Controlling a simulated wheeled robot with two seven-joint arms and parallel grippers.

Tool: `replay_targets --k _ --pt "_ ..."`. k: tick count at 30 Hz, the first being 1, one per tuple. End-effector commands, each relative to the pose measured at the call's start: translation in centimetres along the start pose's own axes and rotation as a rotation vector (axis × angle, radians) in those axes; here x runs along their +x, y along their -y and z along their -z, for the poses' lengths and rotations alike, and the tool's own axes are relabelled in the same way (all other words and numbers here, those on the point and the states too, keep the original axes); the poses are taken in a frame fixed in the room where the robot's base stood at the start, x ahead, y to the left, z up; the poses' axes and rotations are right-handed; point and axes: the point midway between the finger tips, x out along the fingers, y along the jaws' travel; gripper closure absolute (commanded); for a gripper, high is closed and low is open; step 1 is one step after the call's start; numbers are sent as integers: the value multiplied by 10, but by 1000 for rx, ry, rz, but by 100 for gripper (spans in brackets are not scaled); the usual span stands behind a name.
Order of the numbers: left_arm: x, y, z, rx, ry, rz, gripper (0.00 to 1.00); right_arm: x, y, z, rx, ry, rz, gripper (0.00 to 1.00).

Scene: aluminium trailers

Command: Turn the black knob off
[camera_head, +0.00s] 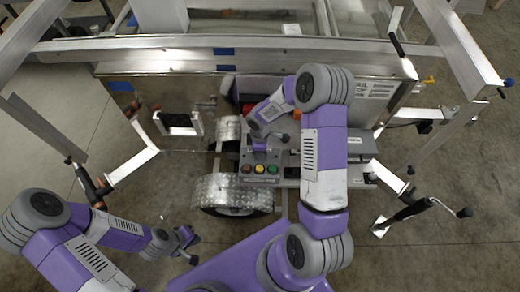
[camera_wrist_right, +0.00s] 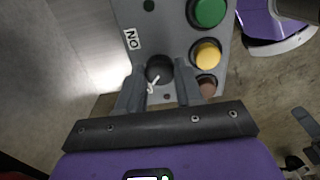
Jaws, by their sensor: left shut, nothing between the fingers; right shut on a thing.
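The black knob (camera_wrist_right: 158,69) sits on a grey control panel (camera_wrist_right: 178,25) in the right wrist view, with a white mark on its face. A white "ON" label (camera_wrist_right: 132,39) is on the panel just above and left of it. My right gripper (camera_wrist_right: 160,84) has a finger on each side of the knob and is shut on it. In the head view my right gripper (camera_head: 264,138) is over the panel's far side and the knob cannot be made out there. My left gripper (camera_head: 187,244) is shut and empty, low over the floor at the left.
Green (camera_wrist_right: 207,12), yellow (camera_wrist_right: 206,54) and red (camera_wrist_right: 207,85) buttons line the panel beside the knob. An aluminium trailer frame (camera_head: 240,45) spans the back. A metal-fendered wheel (camera_head: 235,193) stands left of the panel. Crank handles stick out on both sides; floor is open at front right.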

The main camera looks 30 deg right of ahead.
Motion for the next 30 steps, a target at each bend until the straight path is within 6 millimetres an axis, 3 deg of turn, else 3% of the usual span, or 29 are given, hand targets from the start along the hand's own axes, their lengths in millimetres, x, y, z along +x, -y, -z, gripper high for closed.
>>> replay_targets --k 11,12,17,26,30 --pt "0 0 0 0 0 0 100 0 0 0 -7 0 -1 95" --pt "0 0 0 0 0 0 100 0 0 0 -7 0 -1 63" --pt "0 0 0 0 0 0 100 0 0 0 -6 0 -1 39" --pt "-1 0 0 0 0 0 100 -2 0 0 -5 0 -1 39" --pt "-4 -2 0 0 0 0 100 -18 -1 0 -4 -1 -4 39"
